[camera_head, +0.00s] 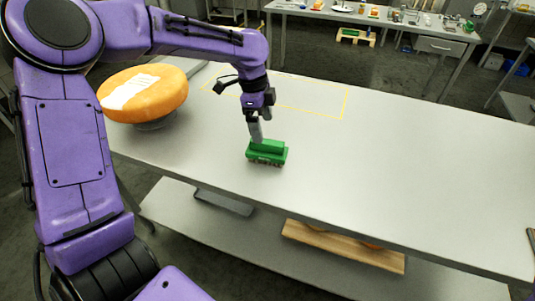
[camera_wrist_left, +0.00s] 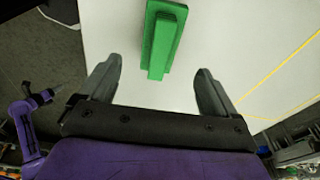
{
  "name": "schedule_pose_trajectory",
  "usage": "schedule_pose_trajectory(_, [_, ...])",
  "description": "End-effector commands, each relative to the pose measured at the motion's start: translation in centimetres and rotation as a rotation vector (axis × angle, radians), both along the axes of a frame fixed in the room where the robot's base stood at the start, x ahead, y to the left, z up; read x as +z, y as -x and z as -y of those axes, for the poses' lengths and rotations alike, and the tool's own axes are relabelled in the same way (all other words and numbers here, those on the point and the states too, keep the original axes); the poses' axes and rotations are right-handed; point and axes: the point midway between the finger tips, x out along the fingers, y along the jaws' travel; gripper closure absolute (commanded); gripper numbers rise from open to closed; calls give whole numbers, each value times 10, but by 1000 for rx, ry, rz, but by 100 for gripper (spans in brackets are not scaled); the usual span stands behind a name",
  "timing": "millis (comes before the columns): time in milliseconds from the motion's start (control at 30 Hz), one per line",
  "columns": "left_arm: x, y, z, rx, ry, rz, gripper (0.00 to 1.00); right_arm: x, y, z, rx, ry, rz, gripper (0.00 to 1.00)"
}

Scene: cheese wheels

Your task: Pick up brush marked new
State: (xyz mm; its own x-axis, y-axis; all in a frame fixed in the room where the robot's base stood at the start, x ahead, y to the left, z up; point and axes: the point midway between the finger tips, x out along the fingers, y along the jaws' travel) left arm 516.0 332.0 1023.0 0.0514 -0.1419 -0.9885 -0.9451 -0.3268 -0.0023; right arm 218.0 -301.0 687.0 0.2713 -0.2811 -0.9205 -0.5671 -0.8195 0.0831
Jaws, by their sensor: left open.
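A green brush (camera_head: 267,151) lies on the grey table near its front edge, bristle side down. No marking on it is readable. My left gripper (camera_head: 257,132) points down right at the brush in the head view. In the left wrist view, its two fingers (camera_wrist_left: 158,88) are wide apart and empty. The brush (camera_wrist_left: 163,38) lies beyond the fingertips, its narrow handle end pointing toward the gap between them. My right gripper (camera_wrist_left: 44,96) seems to show small and dark at the left of the wrist view; its fingers cannot be made out.
An orange cheese wheel (camera_head: 165,92) with a white label rests on a round stand at the table's left end. A yellow outline (camera_head: 345,100) marks the table behind the brush. The table's right side (camera_head: 430,150) is clear. A wooden board (camera_head: 340,246) lies on the lower shelf.

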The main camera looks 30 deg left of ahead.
Motion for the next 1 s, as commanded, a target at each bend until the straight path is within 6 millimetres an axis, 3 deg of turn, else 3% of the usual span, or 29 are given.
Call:
schedule_pose_trajectory(600, [-97, -2, 12, 4, 0, -4, 8, 12, 0, 0, 0, 0, 0, 57])
schedule_pose_trajectory(867, [-104, -3, 13, 4, -1, 0, 8, 12, 0, 0, 0, 0, 0, 57])
schedule_pose_trajectory(900, [-104, -3, 13, 4, -1, 0, 15, 12, 0, 0, 0, 0, 0, 57])
schedule_pose_trajectory(1000, [-104, -3, 13, 4, -1, 0, 48, 12, 0, 0, 0, 0, 0, 57])
